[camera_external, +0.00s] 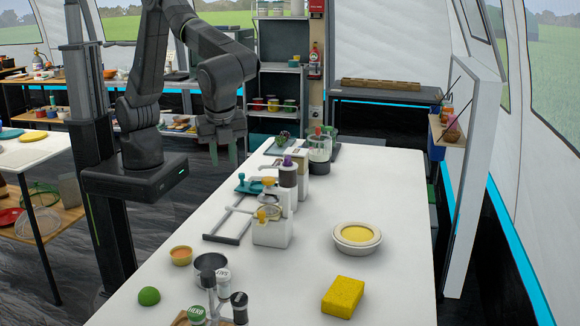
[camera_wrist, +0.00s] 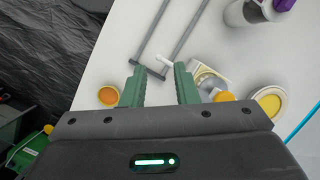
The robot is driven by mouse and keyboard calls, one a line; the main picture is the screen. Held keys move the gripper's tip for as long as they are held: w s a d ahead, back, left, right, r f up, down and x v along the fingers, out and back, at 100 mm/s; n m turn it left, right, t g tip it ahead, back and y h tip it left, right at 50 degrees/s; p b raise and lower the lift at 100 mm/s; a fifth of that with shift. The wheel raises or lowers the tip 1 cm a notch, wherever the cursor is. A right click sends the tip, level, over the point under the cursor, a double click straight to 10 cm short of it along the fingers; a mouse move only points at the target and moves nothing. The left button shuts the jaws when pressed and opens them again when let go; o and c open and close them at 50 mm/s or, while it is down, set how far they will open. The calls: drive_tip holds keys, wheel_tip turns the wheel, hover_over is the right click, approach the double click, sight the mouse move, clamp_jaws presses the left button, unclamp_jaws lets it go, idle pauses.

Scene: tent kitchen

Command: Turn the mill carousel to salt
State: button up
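The mill carousel (camera_external: 210,290) stands at the near end of the white table in the external view, cut off by the bottom edge. It has a grey centre post and several mills around it. One mill cap (camera_external: 223,275) seems to read SALT; a green-topped mill (camera_external: 196,314) seems to read HERB. A dark-capped mill (camera_external: 239,300) is at the right. My gripper (camera_external: 223,153) hangs high at the table's far left side, well away from the carousel. In the wrist view my gripper (camera_wrist: 159,80) has its green fingers apart with nothing between them. The carousel is not visible there.
White dispensers (camera_external: 272,232) and a grey frame (camera_external: 232,222) stand mid-table. A yellow-filled dish (camera_external: 357,236) is at right.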

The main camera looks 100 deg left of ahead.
drive_tip(key=shift+o, duration=1.4)
drive_tip(key=w+d+r+t+h, duration=0.1)
drive_tip(key=w+d, duration=0.2)
drive_tip(key=d, duration=0.5)
drive_tip(key=w+d+r+n+t+h+p, duration=0.1)
drive_tip(key=w+d+h, duration=0.1)
drive_tip(key=d, duration=0.6)
drive_tip(key=shift+w+d+r+t, duration=0.15)
drive_tip(key=shift+w+d+t, duration=0.05)
drive_tip(key=shift+w+t, duration=0.25)
wheel_tip(320, 180, up, 3)
drive_tip(key=n+t+h+p, duration=0.1)
drive_tip(key=t+h, duration=0.1)
drive_tip(key=h, duration=0.1)
hover_over(206, 273)
drive_tip(key=s+a, duration=0.4)
drive_tip(key=p+x, duration=0.1)
drive_tip(key=x, duration=0.5)
drive_tip(key=p+x, duration=0.1)
drive_tip(key=x, duration=0.6)
drive_tip(key=shift+d+p, duration=0.25)
drive_tip(key=shift+p, duration=0.15)
clamp_jaws()
